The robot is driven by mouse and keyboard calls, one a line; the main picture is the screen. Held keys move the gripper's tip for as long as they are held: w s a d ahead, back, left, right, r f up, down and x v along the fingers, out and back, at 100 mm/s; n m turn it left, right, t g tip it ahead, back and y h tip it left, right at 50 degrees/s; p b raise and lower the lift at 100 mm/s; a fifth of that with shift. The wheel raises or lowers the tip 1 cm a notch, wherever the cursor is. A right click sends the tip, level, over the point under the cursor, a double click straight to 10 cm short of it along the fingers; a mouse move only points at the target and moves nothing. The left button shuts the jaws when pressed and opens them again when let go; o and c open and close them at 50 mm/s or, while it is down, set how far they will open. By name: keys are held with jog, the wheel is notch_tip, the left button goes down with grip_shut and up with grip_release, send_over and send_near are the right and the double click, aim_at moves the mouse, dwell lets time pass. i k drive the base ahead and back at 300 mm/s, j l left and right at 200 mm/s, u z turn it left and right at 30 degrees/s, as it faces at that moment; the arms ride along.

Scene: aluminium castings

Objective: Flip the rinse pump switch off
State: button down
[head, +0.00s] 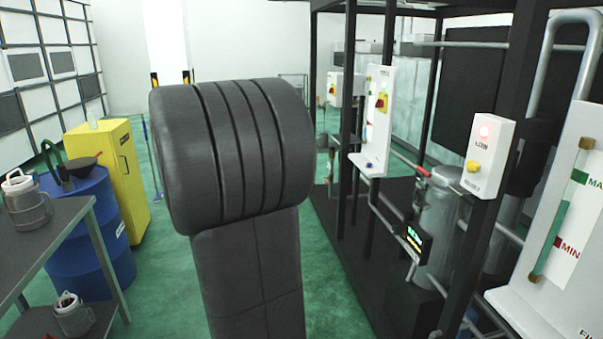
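No label reading rinse pump is legible. A white panel (373,143) on the black frame, right of centre, carries a small red and yellow switch (381,103). Behind it to the left is a smaller white box (345,90) with another red and yellow switch (332,88). I cannot tell which of these is the rinse pump switch, nor their positions. A nearer white box (487,155) has a lit red lamp, the word LOW and a yellow knob (472,166). My gripper is out of view; my dark arm fills the middle.
A black-framed machine with pipes and a metal tank (437,222) fills the right side. A level gauge panel (570,225) marked MIN stands nearest. At left are a grey table (50,240), a blue drum (88,235) and a yellow cabinet (112,170). Green floor (330,290) is open between.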

aim_at(379, 103)
jog(key=i, duration=1.65)
jog(key=i+j+z, duration=0.1)
jog(key=i+z, duration=0.3)
jog(key=i, duration=0.2)
jog(key=i+j+z, duration=0.4)
jog(key=i, duration=0.15)
jog(key=i+j+z, duration=0.8)
jog(key=i+j, duration=0.15)
jog(key=j, duration=0.1)
